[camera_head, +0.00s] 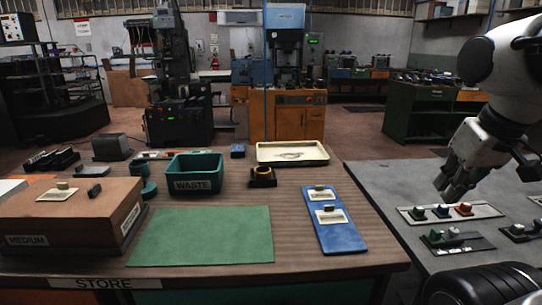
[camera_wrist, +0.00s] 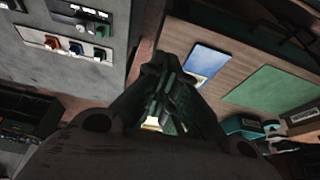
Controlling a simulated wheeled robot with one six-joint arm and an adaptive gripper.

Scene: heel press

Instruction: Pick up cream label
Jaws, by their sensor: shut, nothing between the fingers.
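Two cream labels, each with a small green block on it, lie on a blue board (camera_head: 343,239): a far cream label (camera_head: 313,196) and a near cream label (camera_head: 340,218). Another cream label (camera_head: 48,196) with a green block lies on top of the brown MEDIUM box (camera_head: 60,215) at the left. My gripper (camera_head: 452,190) is shut and empty at the right, over the grey bench and apart from the labels. In the wrist view its fingers (camera_wrist: 163,72) are together and hide part of the blue board (camera_wrist: 208,58).
A green mat (camera_head: 203,236) lies at the table's front, left of the blue board. Behind it stand a teal WASTE bin (camera_head: 194,185) and a cream tray (camera_head: 293,162). The grey bench (camera_head: 388,187) holds plates with coloured knobs under my gripper.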

